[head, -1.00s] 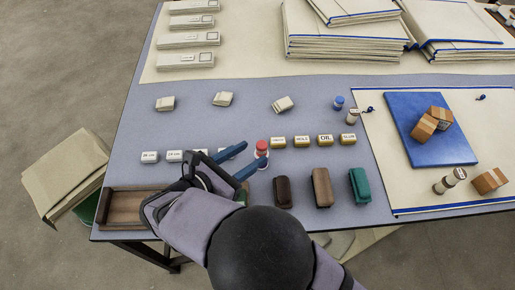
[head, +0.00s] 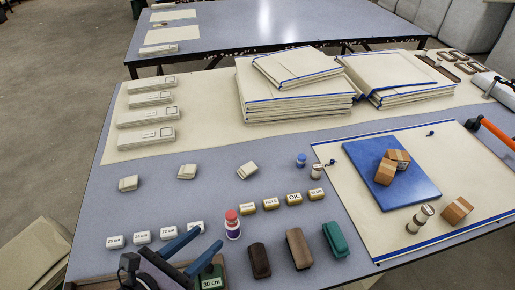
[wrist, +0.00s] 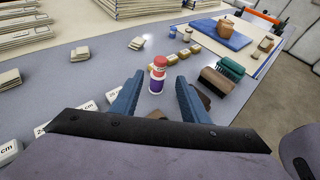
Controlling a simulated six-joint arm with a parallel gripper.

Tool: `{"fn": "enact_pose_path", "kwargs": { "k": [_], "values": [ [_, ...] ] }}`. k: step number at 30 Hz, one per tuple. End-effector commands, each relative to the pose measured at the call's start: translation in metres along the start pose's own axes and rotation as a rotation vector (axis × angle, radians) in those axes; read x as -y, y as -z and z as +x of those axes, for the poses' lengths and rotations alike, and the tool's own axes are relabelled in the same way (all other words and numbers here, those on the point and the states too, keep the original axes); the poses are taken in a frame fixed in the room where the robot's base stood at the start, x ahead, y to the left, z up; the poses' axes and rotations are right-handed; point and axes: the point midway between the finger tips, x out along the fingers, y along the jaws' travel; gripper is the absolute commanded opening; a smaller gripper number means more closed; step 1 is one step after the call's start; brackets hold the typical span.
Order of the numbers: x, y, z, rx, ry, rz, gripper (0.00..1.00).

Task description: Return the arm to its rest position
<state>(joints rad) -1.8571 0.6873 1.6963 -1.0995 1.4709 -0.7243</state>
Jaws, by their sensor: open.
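My gripper (head: 190,254) is at the front left of the table in the head view, with its two blue fingers apart and nothing between them. In the wrist view the gripper (wrist: 158,98) also shows spread fingers. A bottle with a red cap (head: 233,226) stands upright on the table just beyond the fingertips. It also shows in the wrist view (wrist: 158,75), past the fingers. Most of my arm is below the head view's edge.
Several white size blocks (head: 143,237) and a green block (head: 211,277) lie near my gripper. Brushes (head: 299,248) stand to the right. Folded cloth stacks (head: 295,95) lie at the back. A blue pad (head: 388,180) with wooden blocks lies on a cream mat.

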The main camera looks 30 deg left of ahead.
Motion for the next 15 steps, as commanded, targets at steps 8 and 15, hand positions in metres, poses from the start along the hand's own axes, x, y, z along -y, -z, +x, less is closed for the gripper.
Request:
{"fn": "enact_pose_path", "kwargs": {
  "k": [8,15],
  "values": [
    [0.038,-0.027,0.045,-0.087,0.156,0.12,0.41],
    [0.136,-0.064,0.112,-0.254,0.497,0.447,0.41]
  ]
}}
